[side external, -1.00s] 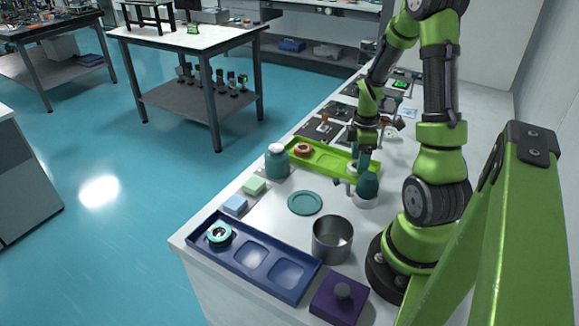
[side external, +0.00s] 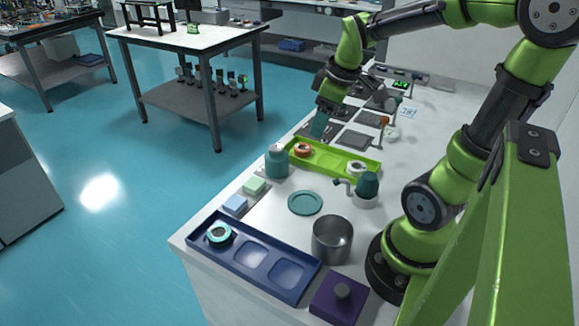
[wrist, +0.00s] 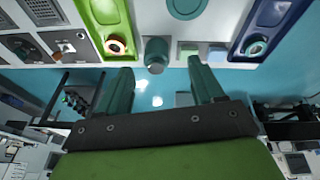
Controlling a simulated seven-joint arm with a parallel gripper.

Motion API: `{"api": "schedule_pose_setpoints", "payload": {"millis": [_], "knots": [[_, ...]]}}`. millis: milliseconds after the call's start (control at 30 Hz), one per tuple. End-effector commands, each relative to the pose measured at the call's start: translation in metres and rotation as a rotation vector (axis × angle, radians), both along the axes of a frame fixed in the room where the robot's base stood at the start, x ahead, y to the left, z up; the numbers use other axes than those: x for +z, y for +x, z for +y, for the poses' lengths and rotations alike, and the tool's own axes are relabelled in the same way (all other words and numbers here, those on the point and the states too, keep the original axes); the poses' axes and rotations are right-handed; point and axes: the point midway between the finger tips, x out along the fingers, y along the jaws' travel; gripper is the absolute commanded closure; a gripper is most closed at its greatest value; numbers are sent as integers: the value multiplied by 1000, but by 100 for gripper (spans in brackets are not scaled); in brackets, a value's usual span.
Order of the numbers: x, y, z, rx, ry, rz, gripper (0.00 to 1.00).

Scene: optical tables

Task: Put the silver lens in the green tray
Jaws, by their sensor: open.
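The green tray (side external: 330,159) lies on the white table. The silver lens (side external: 357,167), a pale ring with a dark middle, sits in its right end in the side view. A copper-ringed lens (side external: 303,149) sits in its left end; it also shows in the wrist view (wrist: 115,45). My gripper (side external: 318,128) is open, raised beyond the tray's far side and apart from both lenses. In the wrist view its teal fingers (wrist: 160,82) are spread with nothing between them. The silver lens does not show there.
A blue tray (side external: 268,287) at the front holds a teal-ringed lens (side external: 219,234). A teal jar (side external: 276,162) stands by the green tray's left end, a dark teal bottle (side external: 367,185) by its right. A metal cup (side external: 332,239) and teal disc (side external: 305,203) stand nearer.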

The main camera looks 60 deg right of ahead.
Motion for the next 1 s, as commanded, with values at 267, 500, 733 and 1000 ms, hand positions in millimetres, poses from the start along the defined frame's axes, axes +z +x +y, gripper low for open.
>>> {"api": "schedule_pose_setpoints", "payload": {"millis": [267,500,733,1000], "knots": [[39,-16,123,-318,302,-253,33],[45,-29,151,-424,437,-288,33],[45,-29,152,-431,443,-288,33],[45,-29,152,-431,441,-288,33]]}}
